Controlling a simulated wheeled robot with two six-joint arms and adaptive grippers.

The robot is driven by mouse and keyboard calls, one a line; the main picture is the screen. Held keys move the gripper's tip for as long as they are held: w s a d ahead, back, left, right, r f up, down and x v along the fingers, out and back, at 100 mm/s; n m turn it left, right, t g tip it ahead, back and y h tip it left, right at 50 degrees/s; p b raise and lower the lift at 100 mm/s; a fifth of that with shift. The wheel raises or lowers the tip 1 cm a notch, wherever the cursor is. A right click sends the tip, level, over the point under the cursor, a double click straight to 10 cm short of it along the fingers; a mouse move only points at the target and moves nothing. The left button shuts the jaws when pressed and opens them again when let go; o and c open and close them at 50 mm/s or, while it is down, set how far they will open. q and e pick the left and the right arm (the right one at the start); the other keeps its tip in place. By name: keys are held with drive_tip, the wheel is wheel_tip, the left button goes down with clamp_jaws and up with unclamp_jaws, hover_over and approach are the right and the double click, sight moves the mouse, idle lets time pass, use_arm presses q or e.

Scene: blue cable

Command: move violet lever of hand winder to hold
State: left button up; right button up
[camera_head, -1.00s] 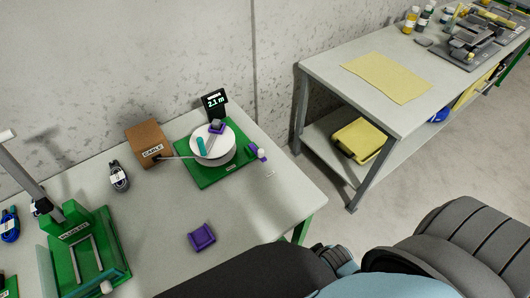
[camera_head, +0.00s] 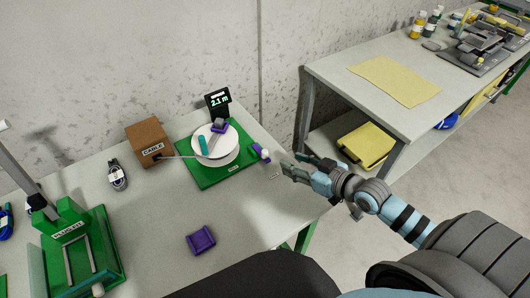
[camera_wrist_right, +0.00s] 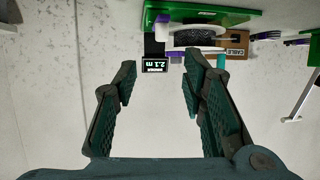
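The hand winder stands on a green base (camera_head: 223,172) on the near table and carries a white reel (camera_head: 216,147). Its violet lever (camera_head: 260,152) with a pale knob sits at the base's right edge. My right gripper (camera_head: 296,163) is just right of the lever, apart from it, over the table's right edge. In the right wrist view my gripper (camera_wrist_right: 160,80) is open with nothing between its fingers. The winder's base (camera_wrist_right: 205,17) shows upside down beyond the fingertips. My left gripper is out of view.
A display (camera_head: 217,101) reading 2.1 m stands behind the reel. A brown cable box (camera_head: 147,142) is left of it. A violet holder (camera_head: 201,239) lies in front, with bare table around it. A second table (camera_head: 330,72) stands at the right.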

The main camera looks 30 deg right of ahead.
sight(266, 153)
drive_tip(key=b+x, duration=0.3)
drive_tip(key=x, duration=1)
drive_tip(key=shift+a+f+b, duration=0.2)
drive_tip(key=shift+b, duration=0.2)
clamp_jaws()
